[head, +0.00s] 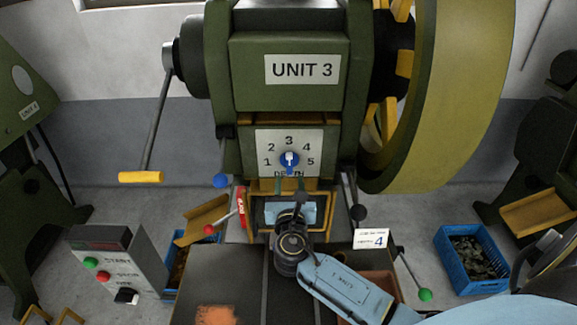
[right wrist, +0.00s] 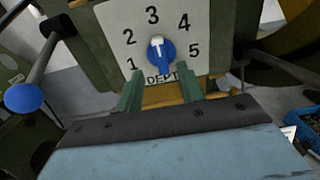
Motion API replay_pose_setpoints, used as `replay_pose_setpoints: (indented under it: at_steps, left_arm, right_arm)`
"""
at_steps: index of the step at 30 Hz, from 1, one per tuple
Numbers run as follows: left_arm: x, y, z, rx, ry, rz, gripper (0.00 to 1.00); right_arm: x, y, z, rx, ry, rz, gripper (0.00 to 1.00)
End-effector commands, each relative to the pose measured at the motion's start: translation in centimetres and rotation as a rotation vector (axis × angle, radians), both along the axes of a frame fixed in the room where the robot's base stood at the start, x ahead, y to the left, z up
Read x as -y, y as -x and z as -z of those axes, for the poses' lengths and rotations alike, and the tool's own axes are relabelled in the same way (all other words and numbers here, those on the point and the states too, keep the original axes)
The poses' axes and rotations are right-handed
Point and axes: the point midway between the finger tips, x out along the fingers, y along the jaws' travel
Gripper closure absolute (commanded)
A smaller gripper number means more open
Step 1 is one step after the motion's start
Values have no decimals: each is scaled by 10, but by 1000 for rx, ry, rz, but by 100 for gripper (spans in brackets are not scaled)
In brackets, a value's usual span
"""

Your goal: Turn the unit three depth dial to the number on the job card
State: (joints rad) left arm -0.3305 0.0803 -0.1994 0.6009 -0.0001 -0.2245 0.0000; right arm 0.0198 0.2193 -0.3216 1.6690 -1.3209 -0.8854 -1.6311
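The depth dial is a blue knob (head: 289,160) with a white mark, on a white plate (head: 262,140) numbered 1 to 5 on the unit three press. The knob also shows in the right wrist view (right wrist: 161,51), where its white mark points up, about at 3. The job card (head: 371,239) reads depth 4. My right gripper (right wrist: 160,84) is open, its two green fingers spread just below the knob, apart from it and covering part of the DEPTH label. In the head view its fingertips (head: 290,184) are small. My left gripper is not in view.
A lever with a blue ball (head: 221,180) sticks out left of the plate, and a dark-knobbed lever (head: 358,212) hangs at right. A yellow-handled crank (head: 141,177) is at left, and a large flywheel (head: 445,90) at right. A start box (head: 140,265) stands lower left.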

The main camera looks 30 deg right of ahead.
Motion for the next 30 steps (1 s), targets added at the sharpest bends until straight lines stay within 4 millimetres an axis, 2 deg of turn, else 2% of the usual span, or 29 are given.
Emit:
replay_pose_setpoints:
  at_steps: [3,9,14,22,30]
  left_arm:
    - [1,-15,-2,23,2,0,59]
    - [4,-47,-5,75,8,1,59]
    - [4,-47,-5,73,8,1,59]
    - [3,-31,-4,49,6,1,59]
    - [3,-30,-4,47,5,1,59]
  right_arm:
    - [13,-22,-1,-1,1,1,62]
    - [28,-45,0,-1,-1,1,62]
    - [33,-53,0,-1,-3,0,62]
    - [33,-54,1,-1,-3,0,62]
    - [33,-54,1,-1,-3,0,96]
